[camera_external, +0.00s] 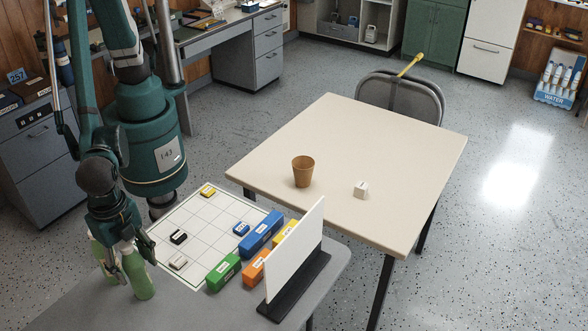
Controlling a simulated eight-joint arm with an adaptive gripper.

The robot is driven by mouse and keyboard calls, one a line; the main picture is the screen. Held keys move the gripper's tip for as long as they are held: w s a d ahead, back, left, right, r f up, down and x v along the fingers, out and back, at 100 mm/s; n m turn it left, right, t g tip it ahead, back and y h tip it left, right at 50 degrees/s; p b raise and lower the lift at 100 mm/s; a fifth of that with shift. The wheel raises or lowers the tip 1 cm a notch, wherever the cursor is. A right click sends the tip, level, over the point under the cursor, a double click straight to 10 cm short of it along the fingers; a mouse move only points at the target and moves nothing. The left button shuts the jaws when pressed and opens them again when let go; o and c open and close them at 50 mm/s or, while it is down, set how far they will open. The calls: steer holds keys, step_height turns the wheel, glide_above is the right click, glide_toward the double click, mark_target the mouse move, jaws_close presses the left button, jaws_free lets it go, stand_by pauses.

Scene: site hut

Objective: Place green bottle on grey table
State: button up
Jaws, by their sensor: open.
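A green bottle (139,275) stands upright at the left end of the grey table (205,307), at the lower left of the external view. A second pale green shape (99,256) shows just left of it, partly hidden by my gripper. My gripper (121,272) points down right beside the green bottle. Its jaws are open. The fingers overlap the bottle in the view, so I cannot tell whether they touch it.
A white grid board (211,217) with small labelled blocks lies on the grey table. Larger blue (262,231), green (223,271) and orange (255,268) blocks and an upright white panel (295,248) stand to its right. A beige table (385,141) holds a brown cup (303,172) and a white cube (361,190).

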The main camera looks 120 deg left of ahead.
steer(key=shift+r, duration=0.2)
steer(key=shift+r+p, duration=0.7)
steer(key=shift+r, duration=5.3)
steer(key=shift+a+r, duration=0.15)
steer(key=shift+a, duration=0.05)
steer(key=a+r+t, duration=0.1)
steer(key=a+r, duration=0.4)
steer(key=a, duration=0.3)
steer(key=w+a+r+t+h, duration=0.1)
steer(key=a+r, duration=0.4)
steer(key=a, duration=0.3)
steer(key=a+r+t, duration=0.1)
steer(key=a+r, duration=0.4)
steer(key=a, duration=0.3)
steer(key=s+a+r+t, duration=0.1)
steer(key=s+a, duration=0.2)
steer(key=a, duration=0.4)
steer(key=s+a+r+t, duration=0.1)
steer(key=s+a, duration=0.3)
steer(key=a, duration=0.4)
steer(key=s+a+r+t+y, duration=0.1)
steer(key=s+a+t, duration=0.1)
steer(key=s+a, duration=0.2)
steer(key=a, duration=0.3)
steer(key=shift+s+a+r, duration=0.15)
steer(key=shift+a+r, duration=0.15)
steer(key=shift+r, duration=0.1)
